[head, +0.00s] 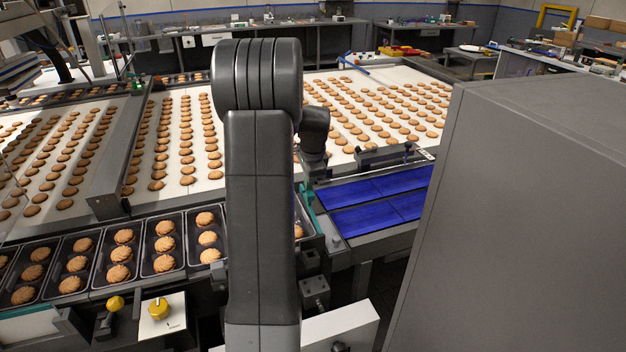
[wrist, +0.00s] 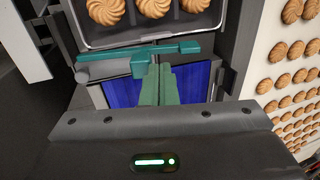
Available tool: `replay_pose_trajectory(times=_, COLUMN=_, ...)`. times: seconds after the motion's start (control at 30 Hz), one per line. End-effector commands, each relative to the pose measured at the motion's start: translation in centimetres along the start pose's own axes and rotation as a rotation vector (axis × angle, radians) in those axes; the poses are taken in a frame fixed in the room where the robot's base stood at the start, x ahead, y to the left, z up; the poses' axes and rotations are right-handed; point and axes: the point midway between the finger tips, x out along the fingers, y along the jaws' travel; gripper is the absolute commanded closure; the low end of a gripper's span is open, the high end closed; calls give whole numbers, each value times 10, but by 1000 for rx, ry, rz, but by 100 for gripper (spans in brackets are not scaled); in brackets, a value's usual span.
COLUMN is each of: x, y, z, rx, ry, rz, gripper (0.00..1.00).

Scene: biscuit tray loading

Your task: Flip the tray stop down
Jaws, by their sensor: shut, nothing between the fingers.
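The tray stop (wrist: 185,47) is a teal bar in the wrist view, lying across in front of the near edge of a dark tray (wrist: 140,40) that holds biscuits. A grey cylinder adjoins its left part. My gripper (wrist: 158,72) has green fingers, which are shut and empty. Their tips are at the bar's near side, close to its middle; I cannot tell whether they touch it. In the head view my arm hides the gripper and most of the stop area, and a small teal part (head: 307,195) shows just right of the arm.
Blue panels (head: 365,200) lie beyond the tray line's end. Trays of biscuits (head: 141,270) line up at left, with a yellow knob (head: 158,309) in front. White belts (head: 400,78) carry rows of biscuits behind. A large grey cabinet (head: 520,220) blocks the right side.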

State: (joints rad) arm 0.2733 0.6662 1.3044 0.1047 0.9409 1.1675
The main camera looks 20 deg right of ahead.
Motion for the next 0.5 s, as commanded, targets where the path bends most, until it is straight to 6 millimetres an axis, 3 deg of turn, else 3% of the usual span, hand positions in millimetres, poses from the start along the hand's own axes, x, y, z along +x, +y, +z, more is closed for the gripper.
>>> replay_pose_trajectory(times=0.2, x=21, y=-16, z=0, rx=-2, ry=-1, rz=132, gripper=100)
replay_pose_trajectory(times=0.5, x=46, y=-22, z=0, rx=-1, ry=0, rz=308, gripper=100)
